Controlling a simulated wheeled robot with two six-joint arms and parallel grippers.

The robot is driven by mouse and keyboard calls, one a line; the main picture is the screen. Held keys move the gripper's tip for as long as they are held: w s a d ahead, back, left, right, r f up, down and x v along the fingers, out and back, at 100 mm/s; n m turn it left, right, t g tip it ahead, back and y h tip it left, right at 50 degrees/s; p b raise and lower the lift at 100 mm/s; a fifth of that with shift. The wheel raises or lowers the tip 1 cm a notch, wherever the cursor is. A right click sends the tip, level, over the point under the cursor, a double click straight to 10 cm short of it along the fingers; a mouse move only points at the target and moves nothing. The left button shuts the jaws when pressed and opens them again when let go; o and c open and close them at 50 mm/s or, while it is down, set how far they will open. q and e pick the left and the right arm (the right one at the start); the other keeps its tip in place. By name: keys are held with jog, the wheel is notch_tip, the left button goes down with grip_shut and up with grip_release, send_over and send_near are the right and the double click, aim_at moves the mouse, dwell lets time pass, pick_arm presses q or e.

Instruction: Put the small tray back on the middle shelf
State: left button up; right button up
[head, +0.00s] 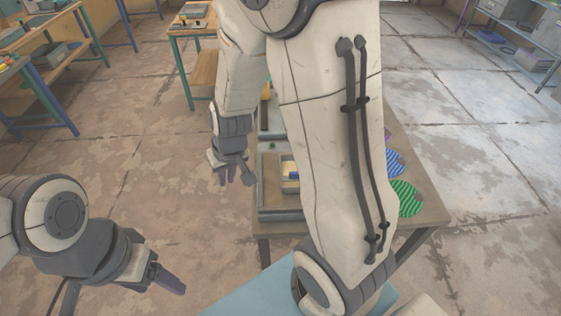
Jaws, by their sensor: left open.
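A grey tray-like box (265,200) sits on the near wooden table, partly hidden behind my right arm. A pale piece with a blue part (290,175) lies inside it. I cannot tell whether this box is the small tray. My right gripper (234,176) hangs just left of the box, apart from it, with its fingers spread and nothing seen between them. My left gripper (165,280) is at the lower left, low over the floor, open and empty. A grey shelf unit (525,35) stands at the top right, cut off by the frame; its middle shelf is not clear.
The near table (432,210) bears green (405,197) and blue (393,160) striped round pieces at its right. Workbenches (40,52) with bins stand at the upper left, and a small table (190,28) stands at the back. The floor at left and right is clear.

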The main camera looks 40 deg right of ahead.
jog(key=w+d+f+m+h, duration=0.1)
jog(key=d+f+m+h, duration=0.15)
jog(key=d, duration=0.65)
jog(key=w+d+f+m+h, duration=0.1)
jog(key=d+f+m, duration=0.25)
jog(key=d, duration=0.45)
send_over(282, 176)
jog(key=shift+n+t, duration=0.3)
notch_tip(282, 176, down, 5)
jog(key=shift+s+f, duration=0.1)
jog(key=shift+f, duration=0.05)
jog(key=shift+d+f, duration=0.1)
jog(key=shift+f, duration=0.35)
jog(key=p+x, duration=0.2)
jog(key=x, duration=0.2)
jog(key=shift+f, duration=0.2)
jog(key=shift+w+f, duration=0.2)
jog(key=shift+f, duration=0.15)
grip_shut()
jog(key=shift+w+r, duration=0.1)
